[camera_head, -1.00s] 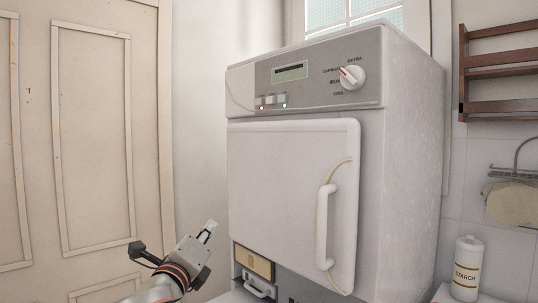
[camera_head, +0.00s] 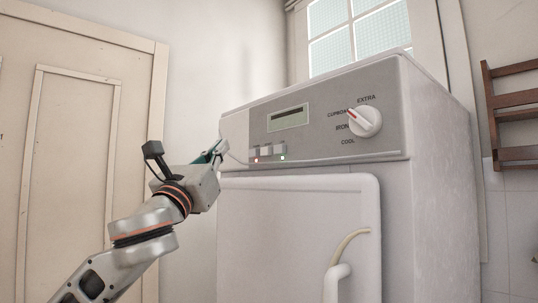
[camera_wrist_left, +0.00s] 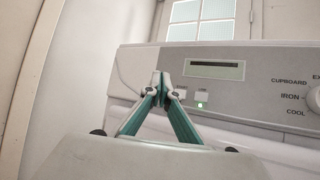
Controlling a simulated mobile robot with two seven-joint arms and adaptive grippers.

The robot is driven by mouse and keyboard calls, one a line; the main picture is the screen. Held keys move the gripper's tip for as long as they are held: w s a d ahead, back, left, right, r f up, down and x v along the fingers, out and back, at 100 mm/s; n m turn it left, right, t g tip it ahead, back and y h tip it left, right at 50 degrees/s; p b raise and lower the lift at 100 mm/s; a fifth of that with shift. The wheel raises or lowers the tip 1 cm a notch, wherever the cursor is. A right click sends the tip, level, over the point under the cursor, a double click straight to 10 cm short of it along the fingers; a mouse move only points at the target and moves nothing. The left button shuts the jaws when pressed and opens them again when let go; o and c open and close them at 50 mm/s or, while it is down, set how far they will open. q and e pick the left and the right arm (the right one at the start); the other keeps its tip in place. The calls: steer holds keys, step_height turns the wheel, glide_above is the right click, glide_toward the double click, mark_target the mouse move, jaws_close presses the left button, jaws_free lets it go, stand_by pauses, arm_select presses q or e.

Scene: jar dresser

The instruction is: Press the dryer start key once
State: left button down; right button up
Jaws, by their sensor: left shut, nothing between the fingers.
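The white dryer (camera_head: 300,215) stands in front of me, its door shut. Its grey control panel (camera_head: 330,112) carries a display (camera_head: 289,117), a row of small keys (camera_head: 266,150) and a dial (camera_head: 365,121). A red light and a green light show below the keys. My left gripper (camera_head: 222,148) is at the left end of the panel, shut and empty. In the left wrist view its fingertips (camera_wrist_left: 160,80) overlap the left part of the key row, and a key (camera_wrist_left: 202,96) shows to their right. I cannot tell whether the fingertips touch a key. My right gripper is out of view.
A beige panelled door (camera_head: 80,150) is at the left. A window (camera_head: 355,40) is behind the dryer, and a brown wooden rack (camera_head: 512,115) hangs on the right wall. The space right of the gripper, before the panel, is clear.

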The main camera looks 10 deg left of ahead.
mark_target(266, 151)
arm_select(q)
steer(key=w+d, duration=0.1)
steer(key=w, duration=0.1)
steer(key=w+d, duration=0.4)
steer(key=shift+w+d+r, duration=0.1)
steer(key=shift+w+d, duration=0.1)
steer(key=shift+w, duration=0.2)
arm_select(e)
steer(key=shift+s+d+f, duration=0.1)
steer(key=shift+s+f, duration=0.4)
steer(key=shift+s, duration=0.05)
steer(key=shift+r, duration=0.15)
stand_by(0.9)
arm_select(q)
steer(key=shift+w, duration=0.1)
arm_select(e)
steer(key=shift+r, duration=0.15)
arm_select(q)
steer(key=shift+w+d+p, duration=0.25)
steer(key=shift+p, duration=0.2)
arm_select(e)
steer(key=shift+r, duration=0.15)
